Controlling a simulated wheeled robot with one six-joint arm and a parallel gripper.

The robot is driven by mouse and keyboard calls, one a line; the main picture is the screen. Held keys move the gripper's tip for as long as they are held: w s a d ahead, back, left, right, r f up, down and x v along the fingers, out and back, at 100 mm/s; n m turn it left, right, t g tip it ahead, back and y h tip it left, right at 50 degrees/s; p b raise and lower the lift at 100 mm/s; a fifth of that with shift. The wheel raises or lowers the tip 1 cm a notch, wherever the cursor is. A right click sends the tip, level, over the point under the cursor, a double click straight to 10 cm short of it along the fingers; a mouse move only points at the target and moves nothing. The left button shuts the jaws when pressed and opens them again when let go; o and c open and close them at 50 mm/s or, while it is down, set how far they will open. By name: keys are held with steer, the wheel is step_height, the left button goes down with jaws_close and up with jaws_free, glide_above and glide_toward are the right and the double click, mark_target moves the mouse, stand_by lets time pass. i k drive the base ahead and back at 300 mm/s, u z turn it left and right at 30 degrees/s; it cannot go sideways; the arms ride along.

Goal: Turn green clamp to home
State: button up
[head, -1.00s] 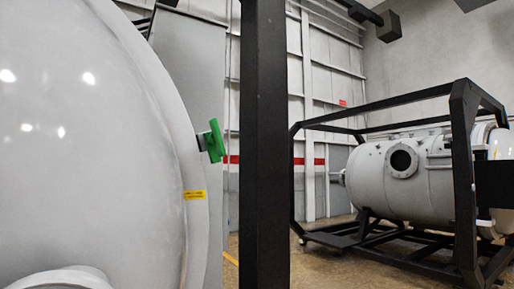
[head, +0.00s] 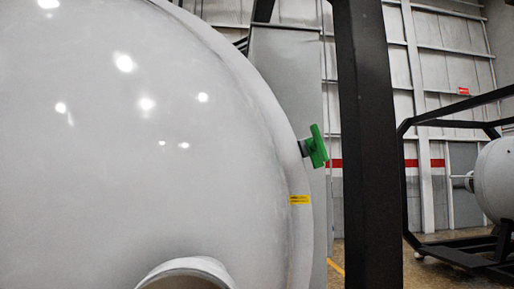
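The green clamp (head: 316,147) sits on the right rim of a large pale grey furnace dome (head: 150,130) in the head view. It sticks out to the right of the rim on a short dark mount, with its flat green face slightly tilted from upright. A yellow label (head: 299,200) is on the rim below it. My gripper is not in view.
A black upright post (head: 370,150) stands just right of the clamp. A round port (head: 188,274) juts from the dome at the bottom. Another vessel (head: 497,178) in a black frame (head: 406,190) stands at the right, with some bare floor before it.

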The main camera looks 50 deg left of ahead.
mark_target(318, 147)
steer(key=u, duration=1.8)
